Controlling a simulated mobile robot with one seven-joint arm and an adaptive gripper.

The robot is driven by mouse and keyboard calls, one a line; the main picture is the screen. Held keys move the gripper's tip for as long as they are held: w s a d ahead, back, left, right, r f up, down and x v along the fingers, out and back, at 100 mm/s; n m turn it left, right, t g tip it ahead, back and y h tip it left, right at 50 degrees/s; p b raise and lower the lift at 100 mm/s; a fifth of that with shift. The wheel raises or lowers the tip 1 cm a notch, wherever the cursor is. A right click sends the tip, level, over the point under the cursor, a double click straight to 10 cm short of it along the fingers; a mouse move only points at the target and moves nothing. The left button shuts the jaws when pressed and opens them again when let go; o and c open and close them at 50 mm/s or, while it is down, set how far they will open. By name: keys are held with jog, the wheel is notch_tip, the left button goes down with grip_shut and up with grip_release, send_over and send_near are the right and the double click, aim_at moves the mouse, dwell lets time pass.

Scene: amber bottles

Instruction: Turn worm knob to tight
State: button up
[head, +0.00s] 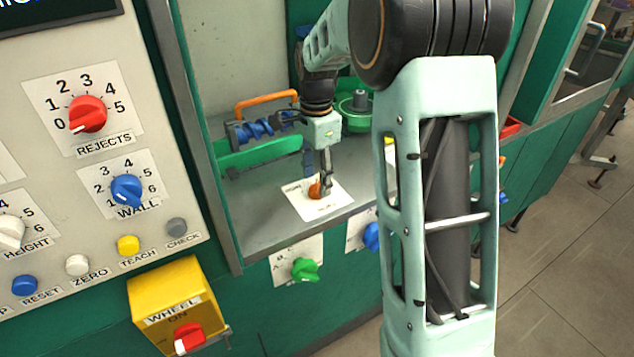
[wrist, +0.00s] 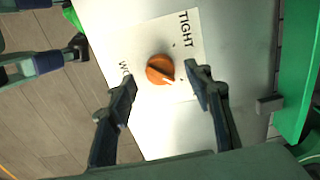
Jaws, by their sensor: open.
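The worm knob (wrist: 160,69) is a round orange knob on a white label plate (wrist: 150,38) in the wrist view. TIGHT is printed near the plate's upper right corner, and the letters WO show at its lower left, the rest hidden by a finger. A pale pointer mark on the knob points to the lower right, not at TIGHT. My gripper (wrist: 162,76) is open, with one finger on each side of the knob and visible gaps to it. In the head view, my gripper (head: 320,180) is low over the knob (head: 314,191), which it partly covers.
A green guide (head: 262,157) and an orange handle (head: 266,101) stand behind the knob on the grey bench. A green knob (head: 305,269) and a blue knob (head: 371,237) are on the front panel below. The bench left of the plate is clear.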

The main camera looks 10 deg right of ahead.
jog(key=shift+f, duration=1.15)
jog(key=c, duration=1.2)
jog(key=shift+o, duration=0.2)
